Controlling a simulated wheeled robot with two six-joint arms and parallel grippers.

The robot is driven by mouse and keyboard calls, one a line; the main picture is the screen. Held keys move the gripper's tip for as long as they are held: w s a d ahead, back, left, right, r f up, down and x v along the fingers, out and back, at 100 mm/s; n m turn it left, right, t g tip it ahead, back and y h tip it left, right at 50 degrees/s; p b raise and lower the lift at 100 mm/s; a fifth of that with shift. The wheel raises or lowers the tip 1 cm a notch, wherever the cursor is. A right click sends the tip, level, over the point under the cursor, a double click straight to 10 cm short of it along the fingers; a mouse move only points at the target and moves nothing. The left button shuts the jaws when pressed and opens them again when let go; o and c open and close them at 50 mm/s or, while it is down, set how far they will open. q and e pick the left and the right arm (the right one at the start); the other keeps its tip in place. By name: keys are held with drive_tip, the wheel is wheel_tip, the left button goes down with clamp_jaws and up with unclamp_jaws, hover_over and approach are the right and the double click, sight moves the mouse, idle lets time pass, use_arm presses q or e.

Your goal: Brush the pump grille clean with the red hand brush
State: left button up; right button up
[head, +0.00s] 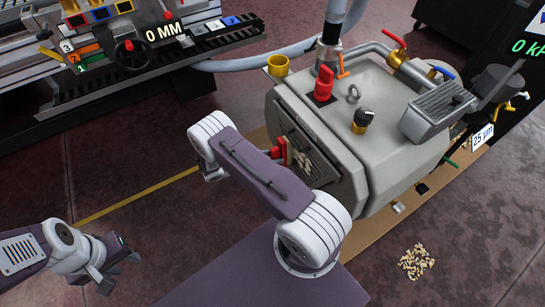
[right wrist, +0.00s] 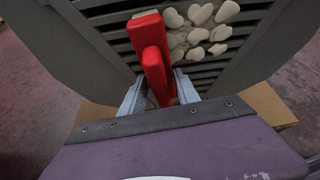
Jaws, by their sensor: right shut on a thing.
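The grey pump (head: 365,130) stands at the centre right, with its dark slatted grille (head: 318,165) on the side facing my right arm. My right gripper (right wrist: 158,92) is shut on the red hand brush (right wrist: 152,52) and holds it up against or very near the grille. The brush also shows in the head view (head: 283,150), partly hidden by my arm. Several pale chips (right wrist: 205,25) cling to the grille slats right beside the brush. Whether the bristles touch the slats is hidden. My left gripper (head: 122,268) hangs open and empty at the lower left, far from the pump.
A heap of pale chips (head: 416,262) lies on the dark floor at the lower right. Valves, a brass cup (head: 277,65) and a red handle (head: 324,82) stick up from the pump.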

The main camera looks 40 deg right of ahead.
drive_tip(key=shift+s+a+p, duration=0.15)
drive_tip(key=shift+s+p, duration=0.35)
drive_tip(key=shift+s, duration=0.35)
drive_tip(key=shift+s+a+p, duration=0.15)
drive_tip(key=shift+s+p, duration=0.35)
drive_tip(key=shift+s, duration=0.3)
drive_tip(key=s+p, duration=0.4)
drive_tip(key=s, duration=0.2)
drive_tip(key=shift+s+a, duration=0.3)
drive_tip(key=shift+s, duration=0.1)
